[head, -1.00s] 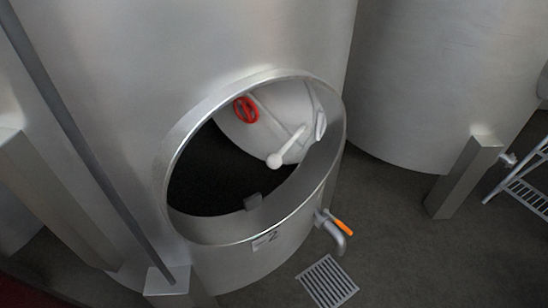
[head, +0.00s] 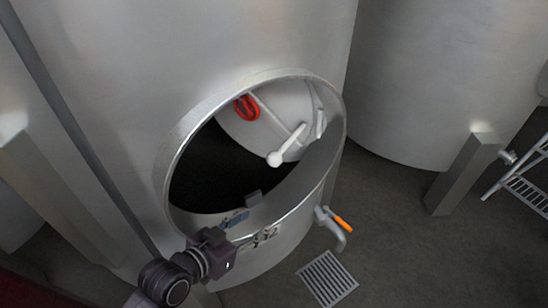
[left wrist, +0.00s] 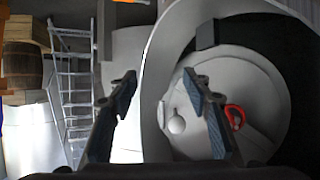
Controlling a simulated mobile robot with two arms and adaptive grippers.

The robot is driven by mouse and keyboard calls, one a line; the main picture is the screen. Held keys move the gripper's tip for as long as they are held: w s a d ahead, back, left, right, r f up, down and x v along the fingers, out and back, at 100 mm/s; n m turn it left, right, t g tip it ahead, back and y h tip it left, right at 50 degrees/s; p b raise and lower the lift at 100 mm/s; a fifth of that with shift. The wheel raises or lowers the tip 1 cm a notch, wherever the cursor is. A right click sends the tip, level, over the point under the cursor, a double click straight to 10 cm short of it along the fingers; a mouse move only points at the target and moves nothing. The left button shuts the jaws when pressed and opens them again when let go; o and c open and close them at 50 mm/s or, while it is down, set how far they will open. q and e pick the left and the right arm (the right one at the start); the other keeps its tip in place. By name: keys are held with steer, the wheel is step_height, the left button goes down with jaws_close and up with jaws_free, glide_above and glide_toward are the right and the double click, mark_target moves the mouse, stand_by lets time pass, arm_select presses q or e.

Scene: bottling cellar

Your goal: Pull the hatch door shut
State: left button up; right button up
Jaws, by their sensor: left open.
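The hatch door (head: 278,118) is a pale round plate inside the tank opening. It stands swung inward, with dark space beside it. It carries a white handle with a ball end (head: 275,158) and a red oval grip (head: 246,108). My left gripper (head: 241,226) is at the lower front rim of the hatch opening (head: 172,160), apart from the handle. In the left wrist view its two fingers (left wrist: 165,100) are spread and empty. The door (left wrist: 225,75), white ball (left wrist: 177,124) and red grip (left wrist: 235,117) show beyond them. My right gripper is not in view.
An outlet tap with an orange lever (head: 342,223) sticks out below the opening. A floor drain grate (head: 327,279) lies under it. A wooden barrel (left wrist: 23,65) shows in the left wrist view.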

mark_target(269, 163)
arm_select(q)
steer(key=w+r+t+h, duration=0.1)
steer(key=w+r, duration=0.1)
steer(key=r, duration=0.1)
steer(key=w+r+t+h, duration=0.1)
steer(key=w+r, duration=0.2)
steer(key=w+d+r+t+h, duration=0.1)
steer(key=w+r, duration=0.1)
steer(key=r, duration=0.1)
steer(key=shift+w+r+m+t, duration=0.25)
steer(key=shift+w+m+t, duration=0.05)
steer(key=shift+w+t, duration=0.1)
steer(key=p+x, duration=0.1)
steer(key=x, duration=0.6)
steer(key=shift+d, duration=0.15)
jaws_close()
